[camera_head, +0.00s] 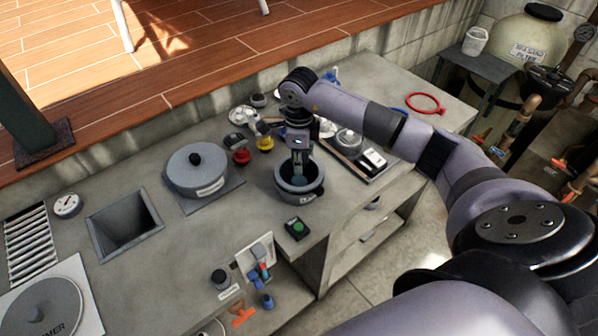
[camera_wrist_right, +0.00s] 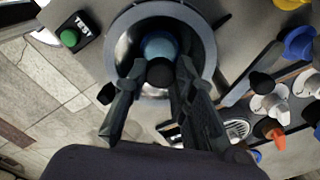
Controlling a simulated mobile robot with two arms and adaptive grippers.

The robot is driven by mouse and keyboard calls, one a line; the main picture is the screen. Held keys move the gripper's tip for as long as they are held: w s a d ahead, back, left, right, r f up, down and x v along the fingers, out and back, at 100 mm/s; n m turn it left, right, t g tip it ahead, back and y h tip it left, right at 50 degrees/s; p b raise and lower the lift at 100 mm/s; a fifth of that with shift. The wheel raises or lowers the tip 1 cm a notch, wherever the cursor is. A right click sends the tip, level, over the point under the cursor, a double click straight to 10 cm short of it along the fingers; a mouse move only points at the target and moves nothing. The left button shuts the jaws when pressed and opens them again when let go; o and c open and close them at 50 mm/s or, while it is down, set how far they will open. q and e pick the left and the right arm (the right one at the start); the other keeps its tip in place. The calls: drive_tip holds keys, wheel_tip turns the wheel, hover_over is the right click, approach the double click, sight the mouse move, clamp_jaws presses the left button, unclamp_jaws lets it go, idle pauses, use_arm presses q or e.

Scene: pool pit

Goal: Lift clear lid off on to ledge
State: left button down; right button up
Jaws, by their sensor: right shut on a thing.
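A round dark-grey pot (camera_head: 314,190) stands on the concrete bench. It also shows in the right wrist view (camera_wrist_right: 205,48), where I look down into its round mouth. My right gripper (camera_head: 298,182) points down over the middle of the pot. In the wrist view its fingers (camera_wrist_right: 160,74) are shut on a small dark knob (camera_wrist_right: 160,76). A blue round shape (camera_wrist_right: 159,46) shows behind the knob. The clear lid's edge is hard to make out, so I cannot tell whether it sits on the rim or above it. My left gripper is not in view.
A green button box (camera_head: 297,228) sits in front of the pot. A grey lidded pot (camera_head: 198,170) stands to its left, beside a square opening (camera_head: 124,222). Red and yellow knobbed items (camera_head: 241,155) lie behind. A tray (camera_head: 366,164) of parts lies to the right.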

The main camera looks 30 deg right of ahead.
clamp_jaws()
drive_tip(key=shift+r, duration=0.15)
drive_tip(key=shift+r, duration=0.2)
wheel_tip(320, 180, up, 19)
drive_tip(key=b, duration=0.3)
drive_tip(key=shift+r, duration=0.2)
